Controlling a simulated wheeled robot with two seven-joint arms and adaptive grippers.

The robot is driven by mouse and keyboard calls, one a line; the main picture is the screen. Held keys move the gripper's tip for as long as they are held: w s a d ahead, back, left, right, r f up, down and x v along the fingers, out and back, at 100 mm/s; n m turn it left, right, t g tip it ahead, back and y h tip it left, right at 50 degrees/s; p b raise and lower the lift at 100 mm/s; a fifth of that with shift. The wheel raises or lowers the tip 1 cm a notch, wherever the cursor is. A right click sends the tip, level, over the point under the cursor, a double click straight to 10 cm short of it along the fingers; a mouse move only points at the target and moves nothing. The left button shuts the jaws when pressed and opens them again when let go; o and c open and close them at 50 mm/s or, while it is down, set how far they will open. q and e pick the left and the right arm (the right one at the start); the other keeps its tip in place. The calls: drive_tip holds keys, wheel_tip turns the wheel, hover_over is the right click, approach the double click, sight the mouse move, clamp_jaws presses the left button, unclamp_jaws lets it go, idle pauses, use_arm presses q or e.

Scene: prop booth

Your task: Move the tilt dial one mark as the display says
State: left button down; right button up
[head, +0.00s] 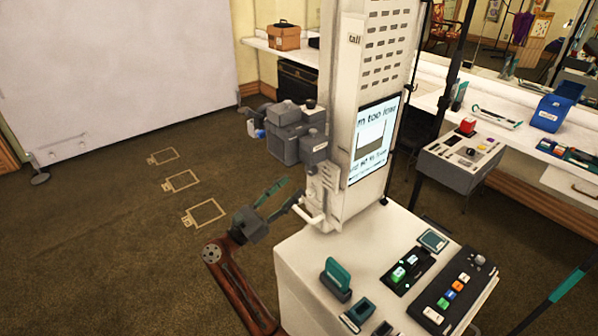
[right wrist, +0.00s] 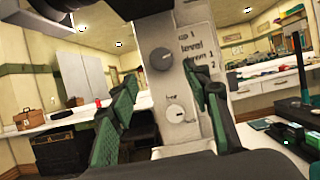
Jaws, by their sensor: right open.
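The tall white column (head: 365,60) carries a display (head: 373,140). Its upper line reads like "...m too low", above a picture with a dark lower part; the rest is too small to read surely. In the right wrist view, a dark grey round dial (right wrist: 161,58) sits on the column's side, next to labels "up 1", "level" and "down 1". Its pointer is unclear. A pale smaller dial (right wrist: 176,113) is below it. My right gripper (head: 282,194) is open beside the column, its green fingers (right wrist: 165,100) apart and empty, short of the dials. My left gripper is out of view.
A grey camera-like unit (head: 292,135) juts from the column above my right gripper. A white handle (head: 312,216) sticks out low on the column. The white cabinet top (head: 310,255) holds a button panel (head: 455,290) and a teal-handled item (head: 337,275).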

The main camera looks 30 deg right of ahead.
sight(308, 173)
drive_tip(key=x, duration=0.6)
drive_tip(key=shift+s+d, duration=0.1)
drive_tip(key=shift+d, duration=0.15)
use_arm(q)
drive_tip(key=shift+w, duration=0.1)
use_arm(e)
drive_tip(key=shift+c, duration=0.6)
drive_tip(key=c, duration=1)
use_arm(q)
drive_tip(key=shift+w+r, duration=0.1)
